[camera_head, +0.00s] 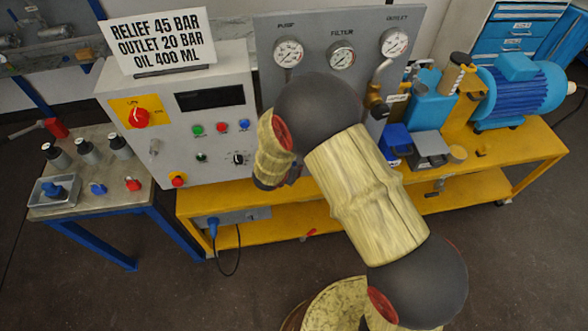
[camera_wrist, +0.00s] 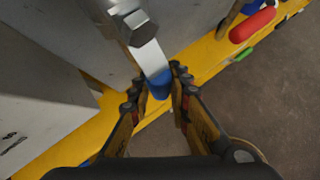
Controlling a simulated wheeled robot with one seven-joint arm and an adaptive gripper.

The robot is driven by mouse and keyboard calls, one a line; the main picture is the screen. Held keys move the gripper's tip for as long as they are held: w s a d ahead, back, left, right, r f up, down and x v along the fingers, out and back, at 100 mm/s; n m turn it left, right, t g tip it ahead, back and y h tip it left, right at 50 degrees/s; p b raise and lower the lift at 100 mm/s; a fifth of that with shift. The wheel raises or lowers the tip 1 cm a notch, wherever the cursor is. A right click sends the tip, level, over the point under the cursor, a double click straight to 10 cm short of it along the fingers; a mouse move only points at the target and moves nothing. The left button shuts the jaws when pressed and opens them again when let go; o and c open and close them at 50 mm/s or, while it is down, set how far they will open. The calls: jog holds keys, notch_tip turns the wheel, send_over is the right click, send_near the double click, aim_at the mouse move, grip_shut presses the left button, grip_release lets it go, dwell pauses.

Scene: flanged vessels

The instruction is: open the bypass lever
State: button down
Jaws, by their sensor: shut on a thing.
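The bypass lever (camera_wrist: 152,61) shows in the wrist view as a flat pale metal bar with a blue end grip. It runs down from a grey hex fitting (camera_wrist: 130,22) at the top. My gripper (camera_wrist: 160,82) has its two fingertips on either side of the blue grip and is shut on it. In the head view my own arm covers the gripper and the lever, so neither can be made out there.
A grey gauge panel (camera_head: 277,21) and grey control box (camera_head: 181,98) stand on the yellow bench (camera_head: 495,176). A red handle (camera_wrist: 252,24) lies to the right in the wrist view. A blue motor (camera_head: 522,88) is at the bench's right. Floor in front is clear.

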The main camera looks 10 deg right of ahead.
jog(key=c, duration=1.7)
grip_release()
jog(key=shift+o, duration=0.2)
jog(key=v, duration=1.2)
